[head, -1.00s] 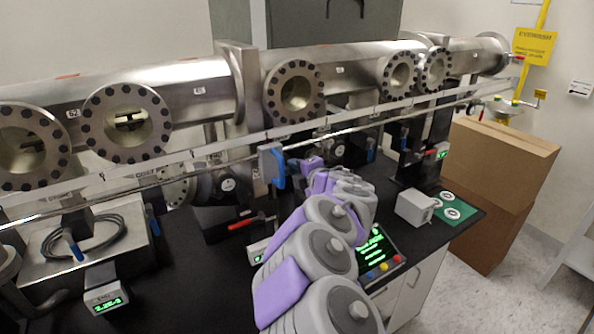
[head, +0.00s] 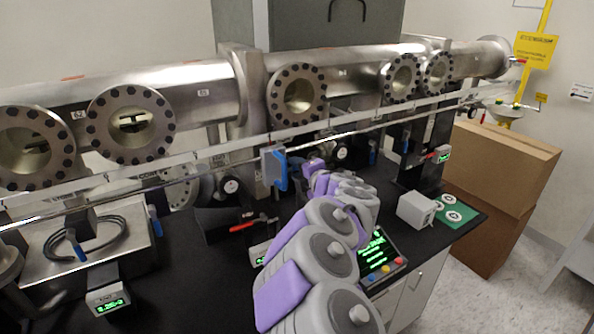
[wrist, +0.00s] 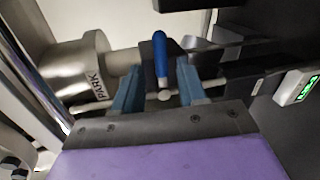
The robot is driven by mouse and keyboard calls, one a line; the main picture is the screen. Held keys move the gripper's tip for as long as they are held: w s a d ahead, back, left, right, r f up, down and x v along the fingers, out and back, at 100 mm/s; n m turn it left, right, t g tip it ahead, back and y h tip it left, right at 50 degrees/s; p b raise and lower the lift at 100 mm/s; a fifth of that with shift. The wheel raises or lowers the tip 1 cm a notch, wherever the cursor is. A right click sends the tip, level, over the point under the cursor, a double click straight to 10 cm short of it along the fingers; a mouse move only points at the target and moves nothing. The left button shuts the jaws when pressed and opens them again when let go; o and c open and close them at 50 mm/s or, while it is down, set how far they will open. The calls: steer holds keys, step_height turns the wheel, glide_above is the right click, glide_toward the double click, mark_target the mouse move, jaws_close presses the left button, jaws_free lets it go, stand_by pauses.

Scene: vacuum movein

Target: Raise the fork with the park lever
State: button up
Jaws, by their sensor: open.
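In the wrist view my gripper (wrist: 159,66) is open, with its two blue-grey fingers apart. A blue lever handle (wrist: 161,58) with a pale round end shows between the fingers. I cannot tell whether either finger touches it. A metal cylinder marked PARK (wrist: 97,84) lies to the left of the fingers, joined to a metal shaft. In the head view my purple and grey arm reaches to the bench, and a blue shape (head: 274,168) shows just left of its end; I cannot tell what it is. I cannot make out the fork in either view.
A long steel vacuum tube (head: 200,90) with bolted flanges runs above the black bench (head: 190,270). A thin rail crosses in front of it. A control panel with green text (head: 378,250) sits right of my arm. Cardboard boxes (head: 500,165) stand at the right.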

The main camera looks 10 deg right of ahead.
steer(key=p+v, duration=0.2)
steer(key=v, duration=1.5)
steer(key=shift+p, duration=0.3)
steer(key=shift+r, duration=0.1)
